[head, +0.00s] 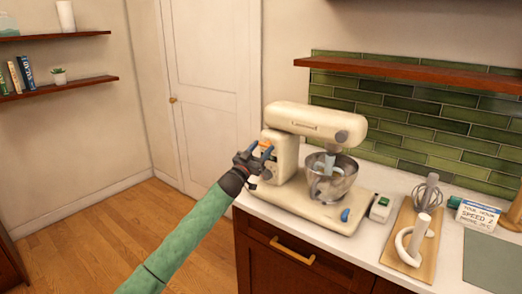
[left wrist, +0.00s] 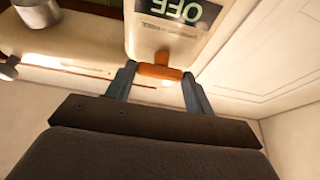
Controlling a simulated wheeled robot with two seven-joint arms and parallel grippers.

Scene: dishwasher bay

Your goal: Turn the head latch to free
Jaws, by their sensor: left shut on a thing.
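The cream stand mixer (head: 295,125) stands on the counter with its head level above the steel bowl (head: 342,182). An orange lever (head: 264,143), which I take to be the head latch, is on the mixer's column. The fingers partly hide the lever in the head view. My right gripper is not in view.
A blue knob (head: 346,215) is on the mixer base, with a small pale box (head: 380,207) to its right. A shelf (head: 420,75) hangs above. Open floor lies left of the counter.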

